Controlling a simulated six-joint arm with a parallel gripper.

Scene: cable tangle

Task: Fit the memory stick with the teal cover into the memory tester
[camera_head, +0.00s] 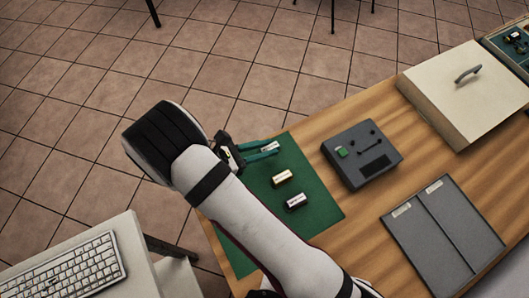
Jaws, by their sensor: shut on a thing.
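My gripper (263,150) reaches over the far part of the green mat (312,172). Its two long green fingers are shut on a small memory stick (270,147), whose pale face shows between them. Its cover is too small and hidden to tell apart from the fingers. Two other sticks lie apart on the mat: a gold-yellow one (281,178) and a dark maroon one (295,202). The memory tester (362,155) is a dark grey box right of the mat, with a green square and small dark parts on top. My gripper is left of the tester, apart from it.
A grey two-panel tray (443,235) with pale labels lies at the front right. A cream box (470,90) with a handle stands behind it, and a tray of small parts (515,42) beyond. A keyboard (62,274) is on a separate white table. Bare wood surrounds the tester.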

